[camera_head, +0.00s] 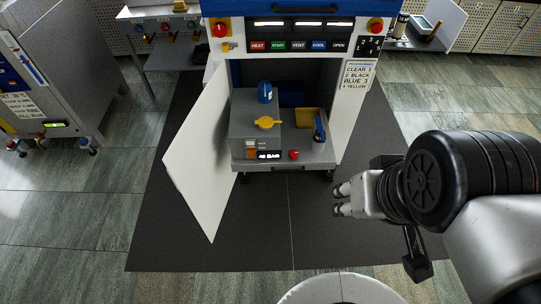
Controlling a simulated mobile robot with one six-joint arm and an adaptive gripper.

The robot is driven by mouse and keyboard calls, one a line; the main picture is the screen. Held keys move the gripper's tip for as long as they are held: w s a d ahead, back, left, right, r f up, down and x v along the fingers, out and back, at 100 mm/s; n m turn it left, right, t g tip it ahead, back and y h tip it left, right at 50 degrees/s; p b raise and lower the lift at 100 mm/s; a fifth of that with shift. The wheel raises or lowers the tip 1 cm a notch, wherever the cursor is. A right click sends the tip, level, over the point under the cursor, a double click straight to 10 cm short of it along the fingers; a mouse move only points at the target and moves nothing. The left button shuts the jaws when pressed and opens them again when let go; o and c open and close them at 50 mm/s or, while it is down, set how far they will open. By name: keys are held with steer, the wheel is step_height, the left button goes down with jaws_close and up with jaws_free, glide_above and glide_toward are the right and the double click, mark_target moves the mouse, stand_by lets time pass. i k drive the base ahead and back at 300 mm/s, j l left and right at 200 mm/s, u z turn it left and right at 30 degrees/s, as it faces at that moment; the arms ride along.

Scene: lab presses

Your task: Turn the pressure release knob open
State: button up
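Several possible knobs sit on a grey unit (246,128) inside the press. A yellow knob with a side lever (267,122) lies on its top, and a blue knob-like part (265,92) stands behind it. A small red knob (294,154) is on the front beside a display (268,155) that seems to read 40 BAR. No label shows which one is the pressure release knob. My gripper (338,199) is to the right of and nearer than the unit, pointing left. Its two fingers look apart, with nothing between them, and it touches none of the knobs.
The press's white door (200,150) stands open to the left. Its upper panel has labelled buttons (297,45) and red knobs on both sides. A yellow tray (309,118) and a blue-handled part (319,129) are right of the unit. The dark mat (200,245) in front is clear.

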mark_target(293, 154)
steer(key=i+l+u, duration=0.65)
steer(key=i+l, duration=0.25)
